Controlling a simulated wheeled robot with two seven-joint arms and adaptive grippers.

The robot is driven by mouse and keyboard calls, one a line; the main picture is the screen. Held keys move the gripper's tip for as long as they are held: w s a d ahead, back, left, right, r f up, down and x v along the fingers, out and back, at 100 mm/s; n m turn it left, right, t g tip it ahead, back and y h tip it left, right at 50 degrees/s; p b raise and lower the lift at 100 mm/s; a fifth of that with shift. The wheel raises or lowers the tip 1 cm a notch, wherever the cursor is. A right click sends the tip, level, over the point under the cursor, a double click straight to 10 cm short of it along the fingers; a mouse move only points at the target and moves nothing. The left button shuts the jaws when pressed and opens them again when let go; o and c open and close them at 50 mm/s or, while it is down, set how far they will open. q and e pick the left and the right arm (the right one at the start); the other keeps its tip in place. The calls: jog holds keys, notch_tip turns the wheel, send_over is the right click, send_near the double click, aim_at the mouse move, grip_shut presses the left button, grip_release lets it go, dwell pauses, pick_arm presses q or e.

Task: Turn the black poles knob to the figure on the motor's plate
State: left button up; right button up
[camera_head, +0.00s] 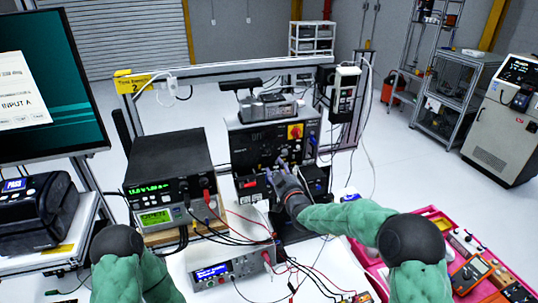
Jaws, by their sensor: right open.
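A black-fronted control unit (245,143) stands at the back middle of the bench. Its panel has a red and yellow switch (295,131) and small dark controls. I cannot tell which is the black poles knob, and no plate figure can be read. A grey machine, perhaps the motor (268,106), sits on top of the unit. My right gripper (281,165) is open in front of the lower panel, its fingers pointing at it; contact cannot be judged. The gripper and wrist hide part of the panel's lower right. My left gripper is out of view; only my left arm shows.
Stacked bench instruments (168,172) stand left of the unit. Another instrument (231,266) with red and black leads sits in front. A pink tray (489,290) of meters lies at right. A monitor (50,90) and a label printer (35,212) are at left.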

aim_at(268, 153)
jog(key=p+x, duration=0.1)
jog(key=x, duration=0.8)
jog(key=shift+w+f+p, duration=0.1)
jog(key=shift+f+p, duration=0.05)
jog(key=shift+p, duration=0.2)
jog(key=shift+a, duration=0.1)
jog(key=shift+c, duration=0.3)
